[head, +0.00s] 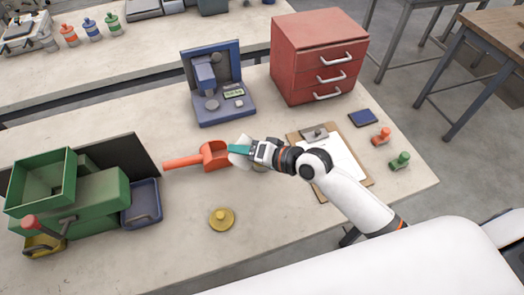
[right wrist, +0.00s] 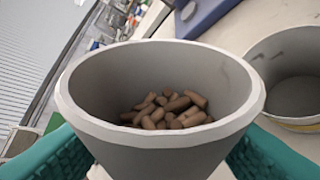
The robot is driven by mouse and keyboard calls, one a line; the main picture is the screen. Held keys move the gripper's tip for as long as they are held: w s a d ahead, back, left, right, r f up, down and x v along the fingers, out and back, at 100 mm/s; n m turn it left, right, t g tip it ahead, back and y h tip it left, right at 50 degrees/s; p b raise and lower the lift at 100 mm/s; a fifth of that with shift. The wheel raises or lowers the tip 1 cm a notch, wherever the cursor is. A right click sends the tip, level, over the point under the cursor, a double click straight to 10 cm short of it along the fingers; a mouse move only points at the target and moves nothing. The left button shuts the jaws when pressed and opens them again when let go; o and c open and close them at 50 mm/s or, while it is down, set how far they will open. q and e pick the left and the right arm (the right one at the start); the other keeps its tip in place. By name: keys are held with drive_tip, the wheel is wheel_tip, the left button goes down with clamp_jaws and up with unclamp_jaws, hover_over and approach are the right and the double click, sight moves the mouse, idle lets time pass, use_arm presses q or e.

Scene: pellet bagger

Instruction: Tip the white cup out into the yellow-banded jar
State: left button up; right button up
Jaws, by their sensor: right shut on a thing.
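The white cup (head: 236,157) is held by my right gripper (head: 241,149) above the table, beside the orange scoop. The right wrist view shows the teal fingers on both sides of the cup (right wrist: 160,140), with brown pellets (right wrist: 165,112) lying in its bottom. The open jar (right wrist: 292,65) stands to the right in that view, with a bit of yellow band low on its outside. Its visible inside looks empty. In the head view the jar (head: 259,168) is mostly hidden under my right gripper. My left gripper is not in view.
The orange scoop (head: 213,154) lies just left of the cup. A yellow knobbed lid (head: 222,219) lies in front. A blue scale-like device (head: 218,90) and red drawers (head: 318,55) stand behind. A clipboard (head: 345,165) lies right, a green bagger (head: 85,200) stands left.

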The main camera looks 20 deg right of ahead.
drive_tip(key=shift+f+m+b, duration=0.3)
drive_tip(key=shift+f+b, duration=0.05)
drive_tip(key=shift+b, duration=0.3)
drive_tip(key=shift+r, duration=0.1)
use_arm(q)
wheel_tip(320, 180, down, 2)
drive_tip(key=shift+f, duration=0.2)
use_arm(e)
drive_tip(key=shift+y, duration=0.3)
use_arm(q)
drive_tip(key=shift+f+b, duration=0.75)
drive_tip(key=shift+b, duration=0.1)
use_arm(e)
drive_tip(key=shift+d+r+m+y, duration=0.1)
drive_tip(key=shift+r+m+y, duration=0.15)
drive_tip(key=shift+m+y, duration=0.25)
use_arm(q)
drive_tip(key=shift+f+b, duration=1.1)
use_arm(e)
drive_tip(key=shift+w+d+r+m+g+y, duration=0.3)
drive_tip(key=shift+w+d+r+m+y, duration=0.15)
drive_tip(key=shift+m, duration=0.35)
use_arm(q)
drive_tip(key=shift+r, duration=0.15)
use_arm(e)
drive_tip(key=shift+d+r+m+y, duration=0.25)
drive_tip(key=shift+r+m+y, duration=0.1)
drive_tip(key=shift+m, duration=0.25)
